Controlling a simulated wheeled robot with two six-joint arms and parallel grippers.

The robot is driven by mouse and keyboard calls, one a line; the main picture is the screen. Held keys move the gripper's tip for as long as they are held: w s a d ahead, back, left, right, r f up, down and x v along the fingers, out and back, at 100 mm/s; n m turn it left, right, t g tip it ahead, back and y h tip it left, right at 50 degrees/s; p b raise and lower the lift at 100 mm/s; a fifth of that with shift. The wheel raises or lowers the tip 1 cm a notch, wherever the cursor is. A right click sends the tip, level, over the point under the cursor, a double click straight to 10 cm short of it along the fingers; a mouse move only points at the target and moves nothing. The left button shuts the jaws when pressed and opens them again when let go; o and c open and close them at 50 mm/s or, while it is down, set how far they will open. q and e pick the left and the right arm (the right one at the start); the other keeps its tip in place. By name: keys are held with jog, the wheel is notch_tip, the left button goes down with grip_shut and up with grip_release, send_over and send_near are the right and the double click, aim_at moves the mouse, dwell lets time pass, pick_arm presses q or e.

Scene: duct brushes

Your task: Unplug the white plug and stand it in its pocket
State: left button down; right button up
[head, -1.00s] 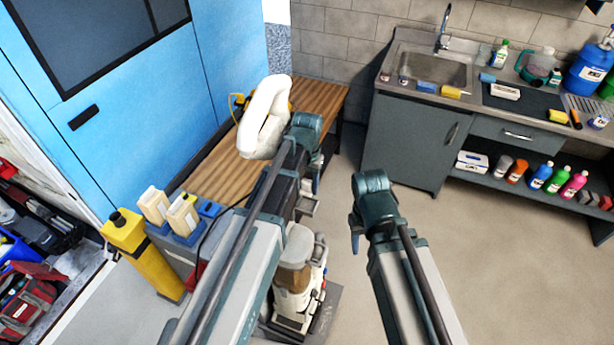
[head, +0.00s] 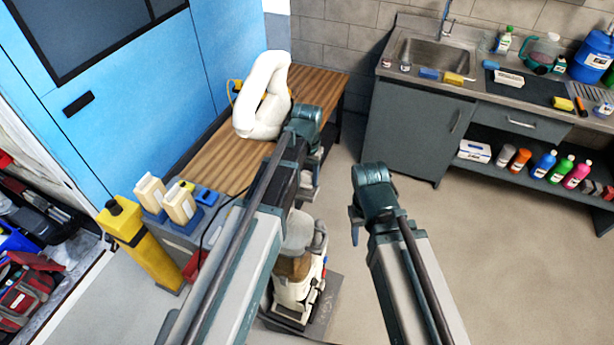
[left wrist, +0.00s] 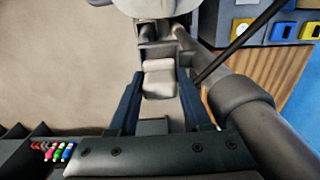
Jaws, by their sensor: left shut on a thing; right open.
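My left gripper (head: 306,195) is low in front of the wooden bench in the head view, largely hidden by its own arm. In the left wrist view its two dark fingers (left wrist: 159,76) are closed on a pale block, which looks like the white plug (left wrist: 158,84). The plug's far end and any socket cannot be made out. A dark cord (left wrist: 238,42) passes just right of the fingers. My right gripper (head: 355,228) is open and empty over bare floor. Which pocket is the plug's cannot be told.
Blue and yellow holders (left wrist: 282,32) stand on a grey unit, upper right in the wrist view. A white and brown machine (head: 297,275) stands below my left arm. A white loop (head: 262,105) lies on the wooden bench (head: 215,160). Floor on the right is clear.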

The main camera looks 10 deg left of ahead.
pick_arm(q)
jog(key=shift+f+b, duration=1.3)
jog(key=shift+f, duration=0.3)
jog(key=shift+s, duration=0.15)
jog(key=shift+c, duration=1.4)
grip_release()
jog(key=shift+s, duration=0.1)
jog(key=shift+r+p, duration=0.35)
jog(key=shift+p, duration=0.05)
jog(key=r+p, duration=1.3)
jog(key=shift+w+r, duration=0.2)
notch_tip(320, 180, up, 5)
jog(key=p, duration=0.5)
send_over(307, 184)
jog(key=w, duration=0.1)
jog(key=shift+a, duration=0.15)
